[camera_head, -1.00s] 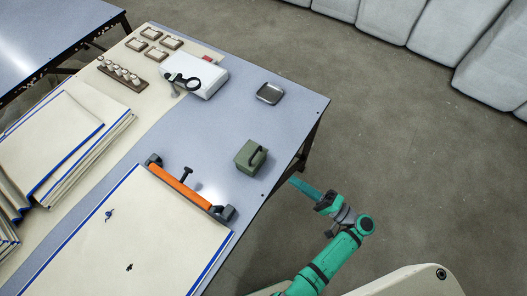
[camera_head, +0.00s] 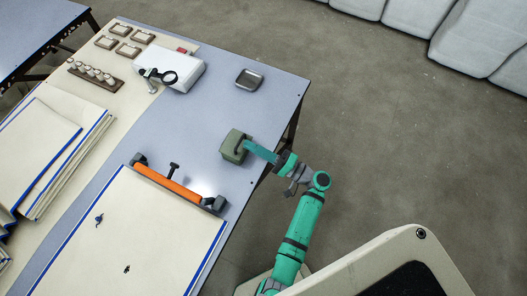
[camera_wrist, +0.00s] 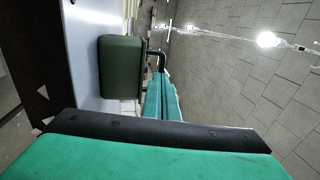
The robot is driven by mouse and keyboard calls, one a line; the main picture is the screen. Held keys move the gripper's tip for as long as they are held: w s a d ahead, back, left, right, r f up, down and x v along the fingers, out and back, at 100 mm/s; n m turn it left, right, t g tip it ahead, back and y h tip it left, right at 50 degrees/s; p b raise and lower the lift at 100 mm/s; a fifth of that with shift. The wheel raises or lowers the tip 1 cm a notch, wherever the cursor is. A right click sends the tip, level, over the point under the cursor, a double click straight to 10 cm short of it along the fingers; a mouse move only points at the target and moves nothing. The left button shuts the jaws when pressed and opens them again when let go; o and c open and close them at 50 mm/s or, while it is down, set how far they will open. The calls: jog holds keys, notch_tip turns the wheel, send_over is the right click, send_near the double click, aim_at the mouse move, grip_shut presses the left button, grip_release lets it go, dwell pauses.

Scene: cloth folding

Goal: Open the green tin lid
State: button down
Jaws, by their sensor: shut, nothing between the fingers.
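The green tin (camera_head: 233,148) stands upright on the grey-blue table near its right edge. It also shows in the wrist view (camera_wrist: 121,68), with a dark handle (camera_wrist: 157,55) on its lid side. The lid looks closed. My gripper (camera_head: 248,146) is at the tin's right side, its teal fingers shut and pointing at the handle. In the wrist view the shut fingers (camera_wrist: 162,78) end at or very near the handle. I cannot tell whether they touch it. The fingers partly cover the handle in the head view.
An orange bar clamp (camera_head: 168,183) lies across a blue-edged cloth sheet in front of the tin. A small dark tray (camera_head: 249,78) is behind it. A white box with a magnifier (camera_head: 184,72) is at the back left.

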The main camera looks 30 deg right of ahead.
jog(key=shift+w+a, duration=0.2)
jog(key=shift+w, duration=0.1)
jog(key=shift+r, duration=0.2)
